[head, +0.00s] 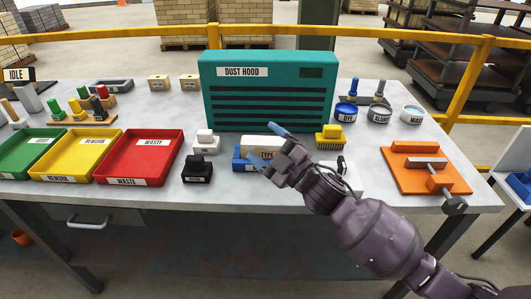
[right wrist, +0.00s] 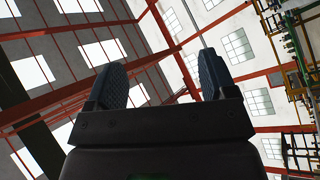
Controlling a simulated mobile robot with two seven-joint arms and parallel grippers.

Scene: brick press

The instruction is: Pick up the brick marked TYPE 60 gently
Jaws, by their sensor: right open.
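A pale brick (head: 256,142) with a label reading "TYPE" lies in a blue holder (head: 239,160) near the middle of the table, in front of the dust hood. The rest of its label is hidden behind my right gripper. My right gripper (head: 262,146) is open, with its two blue-grey fingers apart in front of or over the brick; I cannot tell whether they touch it. In the right wrist view, the open fingers (right wrist: 158,85) have nothing between them, only the hall roof behind. My left gripper is not in view.
The teal dust hood (head: 265,90) stands close behind. A black block (head: 197,170), a white block (head: 206,142) and a yellow brush (head: 329,138) flank the brick. Red waste tray (head: 178,145) is at left, orange press (head: 405,165) at right. The front table strip is mostly clear.

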